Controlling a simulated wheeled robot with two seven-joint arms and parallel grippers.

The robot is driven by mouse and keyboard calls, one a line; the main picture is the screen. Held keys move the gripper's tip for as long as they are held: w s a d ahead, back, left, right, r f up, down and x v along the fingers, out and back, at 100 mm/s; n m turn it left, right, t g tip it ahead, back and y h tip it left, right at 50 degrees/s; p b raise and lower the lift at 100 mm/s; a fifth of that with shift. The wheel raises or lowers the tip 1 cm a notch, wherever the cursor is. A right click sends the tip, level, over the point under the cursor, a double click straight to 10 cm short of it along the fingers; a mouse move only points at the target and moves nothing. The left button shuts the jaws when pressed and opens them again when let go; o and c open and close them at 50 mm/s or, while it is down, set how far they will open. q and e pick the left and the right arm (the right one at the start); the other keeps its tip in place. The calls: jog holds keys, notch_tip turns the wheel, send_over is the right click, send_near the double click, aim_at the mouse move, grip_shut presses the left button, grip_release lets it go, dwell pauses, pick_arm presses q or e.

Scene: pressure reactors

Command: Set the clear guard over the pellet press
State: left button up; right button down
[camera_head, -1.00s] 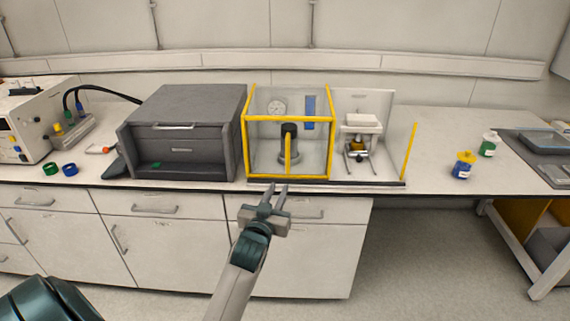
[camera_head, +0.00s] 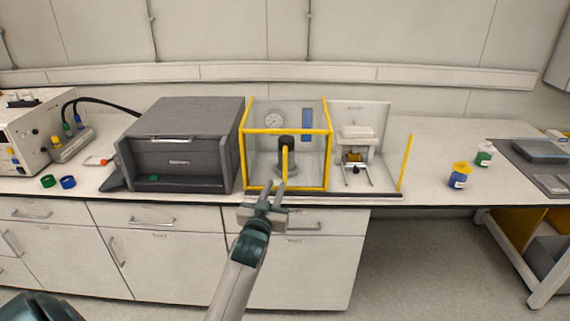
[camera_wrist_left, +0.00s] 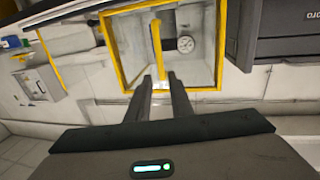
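The clear guard (camera_head: 286,131), a see-through box with yellow edges, stands on the left part of a dark-edged base on the bench. A yellow upright handle (camera_head: 284,163) is at its front; it also shows in the left wrist view (camera_wrist_left: 157,42). Behind the clear panel are a dial gauge (camera_head: 274,121) and a black cylinder. A white press-like device (camera_head: 356,143) stands uncovered to the right of the guard. My left gripper (camera_head: 273,184) is open and empty, in front of the guard's lower edge below the handle, apparently not touching it. My right gripper is out of view.
A dark grey cabinet (camera_head: 183,143) stands close on the guard's left. A yellow post (camera_head: 404,162) rises at the base's right end. Drawers lie below the bench edge.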

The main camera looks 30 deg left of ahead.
aim_at(284, 166)
pick_arm(q)
jog(key=p+x, duration=0.2)
jog(key=x, duration=1.1)
jog(key=shift+w+p, duration=0.1)
jog(key=shift+p, duration=0.25)
grip_shut()
